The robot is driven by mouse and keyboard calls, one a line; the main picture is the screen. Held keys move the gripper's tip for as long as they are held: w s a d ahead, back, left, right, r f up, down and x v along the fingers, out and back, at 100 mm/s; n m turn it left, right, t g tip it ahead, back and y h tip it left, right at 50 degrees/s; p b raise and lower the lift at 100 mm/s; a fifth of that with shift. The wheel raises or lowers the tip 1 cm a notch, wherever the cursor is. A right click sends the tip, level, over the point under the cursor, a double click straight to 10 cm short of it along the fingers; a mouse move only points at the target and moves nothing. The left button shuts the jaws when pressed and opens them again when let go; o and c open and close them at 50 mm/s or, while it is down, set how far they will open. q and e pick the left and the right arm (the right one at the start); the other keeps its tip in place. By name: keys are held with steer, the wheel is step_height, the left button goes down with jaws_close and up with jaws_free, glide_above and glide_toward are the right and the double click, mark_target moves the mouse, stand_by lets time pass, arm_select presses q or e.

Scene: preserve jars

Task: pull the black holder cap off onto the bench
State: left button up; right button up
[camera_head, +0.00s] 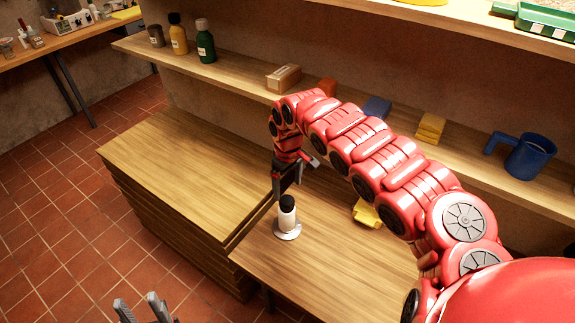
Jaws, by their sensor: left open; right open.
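The black holder cap (287,202) sits on top of a white upright holder (287,219) with a round base, near the left edge of the bench (335,265). My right gripper (287,188) is open and points down just above and behind the cap, with nothing visible between its fingers. I cannot tell whether a finger touches the cap. My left gripper (143,306) is open and empty at the bottom edge of the picture, over the tiled floor and away from the bench.
My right arm crosses above the bench and hides part of it. A yellow object (367,214) lies on the bench under the arm. A wooden cabinet top (185,165) at the left is clear. A shelf behind holds bottles, blocks and a blue mug (529,158).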

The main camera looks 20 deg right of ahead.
mark_target(288, 201)
step_height(288, 201, down, 6)
steer(key=shift+f+p, duration=0.2)
steer(key=shift+p, duration=0.3)
jaws_close()
stand_by(0.6)
